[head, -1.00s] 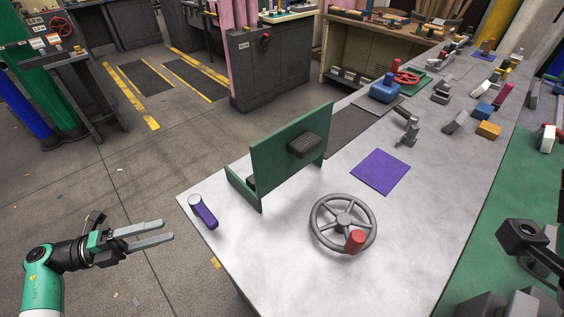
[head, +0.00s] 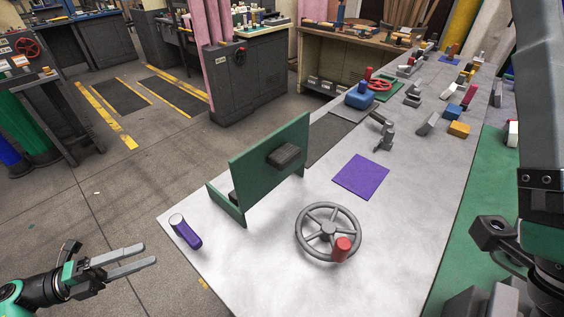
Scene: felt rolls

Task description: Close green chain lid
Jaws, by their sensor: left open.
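A green box with its lid (head: 270,160) raised stands on the left part of the pale table in the head view. The lid is a flat green panel standing nearly upright, with a dark block (head: 286,156) on its face. The low green box wall (head: 225,203) shows at its left end; the inside is mostly hidden behind the lid. No chain can be made out. My left gripper (head: 152,255) is open and empty, off the table's left edge at the lower left, well apart from the lid. My right arm comes in at the right edge; its fingertips are not clearly visible.
A grey handwheel (head: 328,232) with a red knob lies in front of the box. A purple cylinder (head: 186,231) lies near the table's left corner. A purple mat (head: 361,177) lies right of the box. Several tools and blocks fill the far table. The front tabletop is mostly bare.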

